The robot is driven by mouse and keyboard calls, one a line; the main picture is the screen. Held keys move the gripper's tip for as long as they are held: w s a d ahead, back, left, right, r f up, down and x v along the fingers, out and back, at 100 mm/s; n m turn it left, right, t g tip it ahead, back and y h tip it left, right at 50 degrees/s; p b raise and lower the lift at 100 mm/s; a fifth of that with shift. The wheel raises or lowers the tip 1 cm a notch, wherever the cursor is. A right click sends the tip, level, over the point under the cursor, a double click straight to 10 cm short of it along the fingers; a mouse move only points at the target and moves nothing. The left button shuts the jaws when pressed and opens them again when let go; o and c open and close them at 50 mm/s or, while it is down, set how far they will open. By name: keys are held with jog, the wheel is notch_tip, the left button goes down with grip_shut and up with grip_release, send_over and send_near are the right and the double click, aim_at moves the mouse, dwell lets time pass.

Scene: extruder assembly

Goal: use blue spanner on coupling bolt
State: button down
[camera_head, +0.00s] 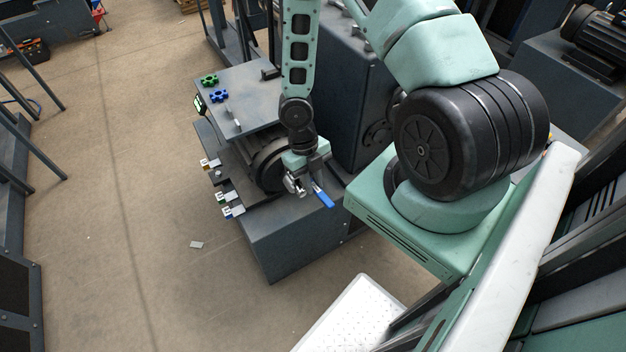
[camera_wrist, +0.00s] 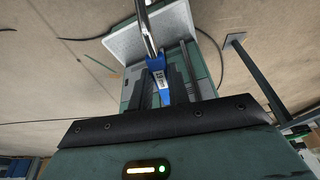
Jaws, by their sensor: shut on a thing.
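My gripper (camera_head: 312,172) is shut on the blue spanner (camera_head: 324,197), beside the dark round coupling (camera_head: 266,166) of the machine. The spanner's blue handle sticks out below and to the right of my gripper. Bright metal shows on the left side of the gripper, close to the coupling. In the wrist view, my gripper (camera_wrist: 169,86) has the blue spanner (camera_wrist: 158,66) between its fingers, with the metal shank running up out of the frame. The coupling bolt cannot be made out, and whether the spanner touches it cannot be told.
A grey plate (camera_head: 243,98) carries a green star-shaped part (camera_head: 209,80) and a blue one (camera_head: 218,96). Several small tool holders (camera_head: 228,197) line the machine's left edge. A large grey housing (camera_head: 350,100) stands right behind my gripper. The floor at left is mostly clear.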

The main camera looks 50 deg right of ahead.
jog(key=shift+f+b, duration=0.5)
jog(key=shift+f, duration=0.35)
jog(key=shift+a, duration=0.1)
jog(key=shift+w+a+m+y+p, duration=0.3)
jog(key=shift+a+m+y+p, duration=0.15)
jog(key=shift+a+m, duration=0.5)
jog(key=shift+s+d, duration=0.1)
jog(key=shift+d, duration=0.25)
jog(key=shift+r+p, duration=1.1)
jog(key=shift+p, duration=0.6)
notch_tip(320, 180, up, 5)
jog(key=p, duration=0.4)
jog(key=shift+f+p, duration=0.1)
jog(key=shift+p, duration=0.2)
